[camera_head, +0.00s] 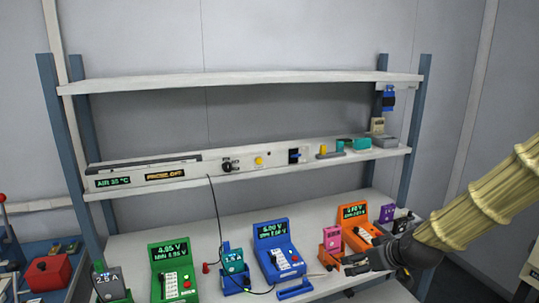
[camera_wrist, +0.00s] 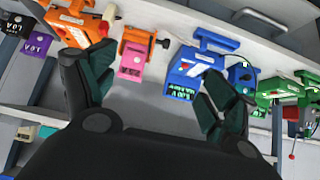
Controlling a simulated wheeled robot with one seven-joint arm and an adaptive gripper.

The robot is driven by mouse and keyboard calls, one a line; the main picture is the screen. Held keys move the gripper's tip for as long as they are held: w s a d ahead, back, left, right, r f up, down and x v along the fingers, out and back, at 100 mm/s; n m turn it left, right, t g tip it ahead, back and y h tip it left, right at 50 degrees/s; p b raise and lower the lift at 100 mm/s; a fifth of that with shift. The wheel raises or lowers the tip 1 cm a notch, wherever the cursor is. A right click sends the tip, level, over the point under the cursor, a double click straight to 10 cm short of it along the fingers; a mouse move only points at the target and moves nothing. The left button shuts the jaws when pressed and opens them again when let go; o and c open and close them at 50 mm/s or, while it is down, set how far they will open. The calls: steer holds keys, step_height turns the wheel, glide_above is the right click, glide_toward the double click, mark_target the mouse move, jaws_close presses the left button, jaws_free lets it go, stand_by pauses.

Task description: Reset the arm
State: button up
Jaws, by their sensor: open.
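My gripper (camera_head: 350,262) is at the lower right of the head view, in front of the orange meter and over the bench's front part. In the wrist view my gripper (camera_wrist: 155,95) has its two dark fingers spread wide apart with nothing between them. The arm comes in from the right edge of the head view in a tan ribbed sleeve. In the head view the orange meter (camera_head: 353,214) and a pink pouch cell (camera_head: 332,239) in an orange holder stand just behind the gripper. The gripper partly hides the lower part of this station.
A blue meter (camera_head: 273,235), a teal cell (camera_head: 232,262) in a blue holder and a green meter (camera_head: 170,252) stand on the bench. Purple (camera_head: 387,213) and black cells stand at right. Shelves (camera_head: 240,82) rise behind. A red box (camera_head: 46,271) sits at far left.

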steer(key=s+a+f+m+g+h, duration=0.1)
steer(key=s+f, duration=0.4)
steer(key=f, duration=0.3)
steer(key=s+f+m+g, duration=0.1)
steer(key=s+f+g, duration=0.1)
steer(key=s+f, duration=0.45)
steer(key=s+a+f+m+g+h, duration=0.1)
steer(key=s+f, duration=0.2)
steer(key=f, duration=0.7)
steer(key=s+f+g, duration=0.1)
steer(key=s+f, duration=0.3)
steer(key=s, duration=0.4)
steer(key=s+f+m+g, duration=0.1)
steer(key=s+f, duration=0.4)
steer(key=s, duration=0.3)
steer(key=s+a+f+g+h, duration=0.1)
steer(key=s+f, duration=0.3)
steer(key=s, duration=0.4)
steer(key=shift+f+g, duration=0.3)
steer(key=shift+g, duration=0.3)
steer(key=shift+a, duration=0.1)
